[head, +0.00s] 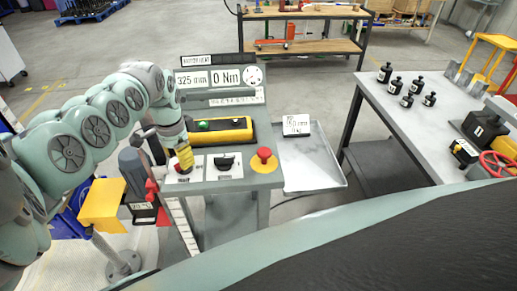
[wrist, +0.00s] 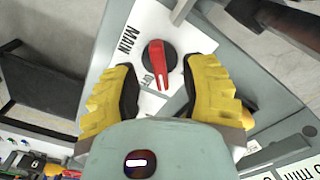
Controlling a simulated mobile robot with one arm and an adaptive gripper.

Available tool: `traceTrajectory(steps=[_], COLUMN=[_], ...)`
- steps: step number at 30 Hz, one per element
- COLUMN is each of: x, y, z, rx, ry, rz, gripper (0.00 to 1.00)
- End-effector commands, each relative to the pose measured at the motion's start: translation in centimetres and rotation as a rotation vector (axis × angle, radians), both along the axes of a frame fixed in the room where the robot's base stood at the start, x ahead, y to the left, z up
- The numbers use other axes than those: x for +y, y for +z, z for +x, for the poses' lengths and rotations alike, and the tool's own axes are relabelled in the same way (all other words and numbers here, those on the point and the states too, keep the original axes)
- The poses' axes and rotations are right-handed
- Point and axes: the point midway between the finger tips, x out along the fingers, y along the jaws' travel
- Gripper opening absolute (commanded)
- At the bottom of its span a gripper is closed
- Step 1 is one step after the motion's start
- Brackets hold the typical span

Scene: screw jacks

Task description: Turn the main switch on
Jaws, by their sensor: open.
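The main switch is a black round dial with a red handle (wrist: 157,66) on a white plate marked MAIN (wrist: 126,40). A white line on the handle's lower end points near the OFF lettering in the wrist view. My gripper (wrist: 158,80) is open, with its yellow-and-black fingers to either side of the handle in that view. I see no clear contact, and cannot tell the exact height gap. In the head view my gripper (head: 184,158) is over the white plate (head: 183,175) at the console's front left and hides most of the switch.
A black rotary knob (head: 224,162) and a red mushroom button (head: 264,154) on yellow lie right of the switch. Behind stands a yellow box (head: 222,131) with a green button. Displays (head: 226,78) read 325 mm and 0 Nm. A grey tray (head: 318,168) adjoins the console's right side.

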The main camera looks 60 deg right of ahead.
Motion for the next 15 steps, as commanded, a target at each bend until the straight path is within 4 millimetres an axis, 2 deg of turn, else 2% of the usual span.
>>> traceTrajectory(steps=[6,15], x=[-0.2,-0.2], y=[-2.0,-2.6], z=[-0.3,-0.2], rx=[0.005,0.002], ry=[-0.007,-0.006], rz=[0.003,-0.001], gripper=[0.44,0.44])
